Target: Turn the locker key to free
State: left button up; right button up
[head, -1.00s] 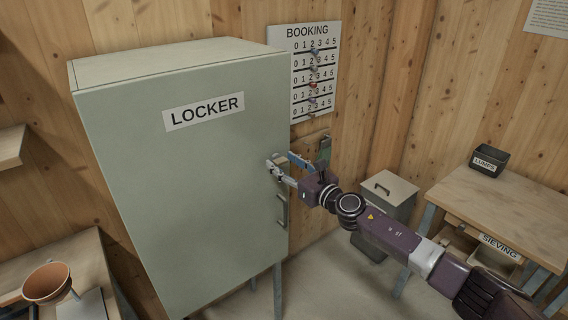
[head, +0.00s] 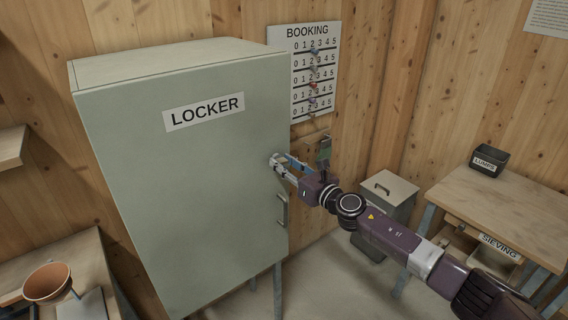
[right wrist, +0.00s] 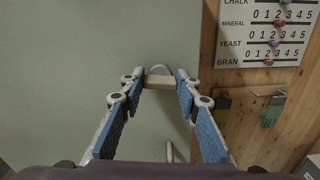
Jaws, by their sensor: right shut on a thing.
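The grey-green locker (head: 190,160) stands against the wooden wall with its door closed. My right gripper (head: 279,161) is at the right edge of the locker door, above the door handle (head: 282,209). In the right wrist view its two blue-padded fingers (right wrist: 160,82) are shut on the locker key (right wrist: 160,76), a small tan and grey piece in front of the door. The fingers hide much of the key in the head view, and I cannot tell its exact turn. My left gripper is not in view.
A booking board (head: 313,70) with coloured markers hangs right of the locker. A green glove (head: 324,151) hangs below it, near my right gripper. A grey bin (head: 388,194) and a wooden table (head: 500,210) stand to the right. A brown bowl (head: 47,282) is at lower left.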

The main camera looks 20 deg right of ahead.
jog(key=m, duration=0.4)
jog(key=shift+p, duration=0.4)
jog(key=m+p, duration=0.1)
jog(key=m, duration=0.4)
jog(key=shift+d, duration=0.1)
jog(key=m+p, duration=0.1)
jog(key=m, duration=0.3)
jog(key=shift+f+m+p, duration=0.15)
jog(key=shift+m+p, duration=0.3)
jog(key=shift+m, duration=1.35)
jog(key=o, duration=1.2)
jog(key=shift+c, duration=0.2)
jog(key=v, duration=1.2)
